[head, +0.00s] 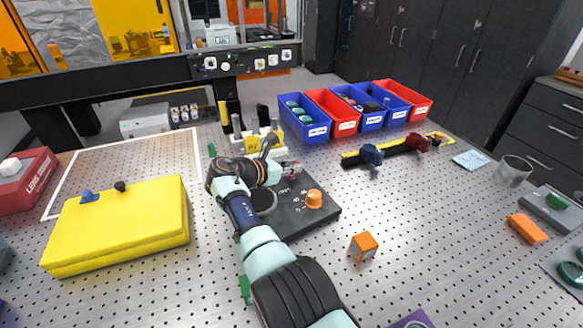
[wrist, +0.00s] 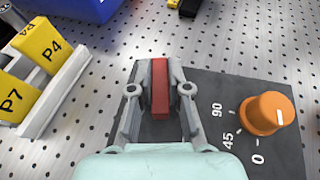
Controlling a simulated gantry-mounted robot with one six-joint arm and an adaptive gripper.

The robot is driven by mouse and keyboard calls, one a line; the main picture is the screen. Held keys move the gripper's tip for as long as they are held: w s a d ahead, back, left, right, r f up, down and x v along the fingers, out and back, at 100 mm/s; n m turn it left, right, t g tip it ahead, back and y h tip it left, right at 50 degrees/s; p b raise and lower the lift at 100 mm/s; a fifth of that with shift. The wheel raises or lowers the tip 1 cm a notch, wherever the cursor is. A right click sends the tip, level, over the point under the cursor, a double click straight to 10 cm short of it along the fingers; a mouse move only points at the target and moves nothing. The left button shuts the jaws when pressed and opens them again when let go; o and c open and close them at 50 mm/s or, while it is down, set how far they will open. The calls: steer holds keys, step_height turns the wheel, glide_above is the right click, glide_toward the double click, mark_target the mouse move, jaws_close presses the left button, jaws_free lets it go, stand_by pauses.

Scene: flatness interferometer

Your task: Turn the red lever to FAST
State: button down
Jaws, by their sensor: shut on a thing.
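The red lever (wrist: 160,90) is a narrow red bar between the two fingers of my gripper (wrist: 160,72) in the wrist view, over a dark panel (wrist: 220,85). The gripper is shut on it. In the head view my gripper (head: 287,168) is at the far side of the dark panel (head: 322,218), and only a little red of the lever shows at its tips. An orange knob (wrist: 268,113) with marks 0, 45 and 90 is right of the gripper. I see no readable FAST label; the lever's base is hidden.
Yellow P4 (wrist: 40,45) and P7 (wrist: 14,96) blocks stand left of the gripper in the wrist view.

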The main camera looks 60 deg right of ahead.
steer(key=c, duration=1.1)
jaws_free()
steer(key=shift+a, duration=0.1)
